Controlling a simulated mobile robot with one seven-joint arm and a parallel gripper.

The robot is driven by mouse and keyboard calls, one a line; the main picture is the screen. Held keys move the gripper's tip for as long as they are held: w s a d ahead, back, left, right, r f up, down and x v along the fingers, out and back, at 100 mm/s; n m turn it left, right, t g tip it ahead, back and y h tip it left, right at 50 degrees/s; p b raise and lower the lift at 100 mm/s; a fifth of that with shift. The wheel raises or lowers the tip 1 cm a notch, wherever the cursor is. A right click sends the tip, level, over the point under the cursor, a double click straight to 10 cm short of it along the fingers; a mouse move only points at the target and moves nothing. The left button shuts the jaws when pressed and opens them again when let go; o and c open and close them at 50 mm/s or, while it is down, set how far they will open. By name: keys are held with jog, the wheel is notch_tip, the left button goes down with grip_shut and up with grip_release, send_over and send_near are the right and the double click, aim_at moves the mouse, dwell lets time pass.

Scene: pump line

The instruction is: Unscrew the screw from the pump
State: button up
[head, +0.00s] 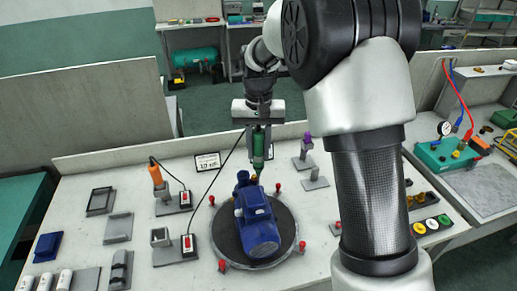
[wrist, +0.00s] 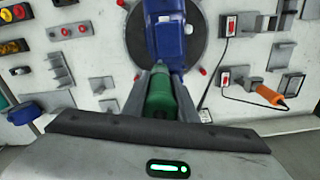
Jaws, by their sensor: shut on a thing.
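The blue pump (head: 258,228) lies on a round dark plate (head: 224,236) in the middle of the bench. It also shows at the top of the wrist view (wrist: 169,40). My gripper (head: 260,128) is shut on a green screwdriver (head: 258,150), which hangs roughly upright with its tip down by the pump's far end. In the wrist view the green screwdriver (wrist: 160,95) sits between the two fingers, its tip end close to the pump. I cannot tell whether the tip touches the pump. The screw cannot be made out in either view.
Red pegs (head: 222,265) stand around the plate. An orange screwdriver (head: 156,174) stands in a holder at left, with a cable and a red-switch box (head: 188,244). Grey holders fill the left side.

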aim_at(258, 130)
jog(key=shift+r, duration=0.15)
jog(key=shift+r+p, duration=0.75)
jog(key=shift+r, duration=2.15)
jog(key=shift+a, duration=0.1)
